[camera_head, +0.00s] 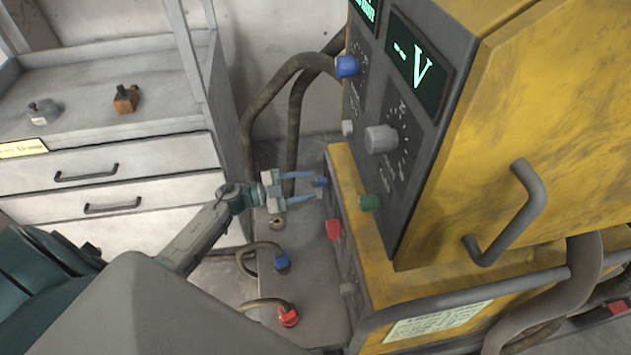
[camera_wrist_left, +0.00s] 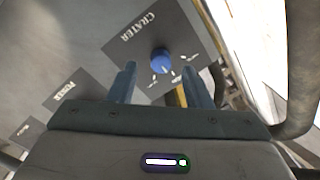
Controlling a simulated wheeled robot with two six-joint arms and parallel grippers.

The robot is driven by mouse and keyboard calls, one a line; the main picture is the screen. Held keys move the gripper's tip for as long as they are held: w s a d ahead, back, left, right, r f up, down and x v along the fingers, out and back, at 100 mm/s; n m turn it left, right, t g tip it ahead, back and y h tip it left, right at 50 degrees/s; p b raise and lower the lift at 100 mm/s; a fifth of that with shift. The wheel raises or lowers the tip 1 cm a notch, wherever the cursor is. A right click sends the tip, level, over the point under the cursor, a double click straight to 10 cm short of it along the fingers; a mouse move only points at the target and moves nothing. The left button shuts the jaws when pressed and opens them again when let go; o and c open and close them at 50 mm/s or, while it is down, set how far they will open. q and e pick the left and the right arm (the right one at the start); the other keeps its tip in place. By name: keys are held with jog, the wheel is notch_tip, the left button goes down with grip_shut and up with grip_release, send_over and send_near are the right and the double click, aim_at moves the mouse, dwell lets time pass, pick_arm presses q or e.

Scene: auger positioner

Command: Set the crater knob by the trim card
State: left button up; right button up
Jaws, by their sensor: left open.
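The crater knob is blue and shows in the left wrist view (camera_wrist_left: 160,60) on a dark plate lettered CRATER, with white tick marks beside it. In the head view a small blue knob (camera_head: 321,182) sits on the lower machine's left face. My left gripper (camera_head: 302,186) is open, its two fingers pointing at that knob. In the wrist view the knob appears between and beyond the fingertips (camera_wrist_left: 163,80), seemingly untouched. A pale printed card (camera_head: 437,321) is on the yellow machine's lower side; its text is unreadable, and I cannot tell whether it is the trim card. My right gripper is not in view.
The yellow welder's dark panel (camera_head: 395,130) overhangs close right, with a blue knob (camera_head: 347,66), grey knob (camera_head: 381,139) and green knob (camera_head: 370,202). A red knob (camera_head: 334,229) is below. Cables (camera_head: 256,108) hang behind. A drawer cabinet (camera_head: 150,166) stands left.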

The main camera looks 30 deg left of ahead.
aim_at(322, 181)
pick_arm(q)
jog(key=x, duration=0.3)
jog(key=shift+d, duration=0.1)
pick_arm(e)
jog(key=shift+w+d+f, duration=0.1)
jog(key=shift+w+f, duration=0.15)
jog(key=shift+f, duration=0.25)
pick_arm(q)
jog(key=shift+c, duration=0.3)
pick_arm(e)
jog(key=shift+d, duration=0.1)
pick_arm(q)
grip_shut()
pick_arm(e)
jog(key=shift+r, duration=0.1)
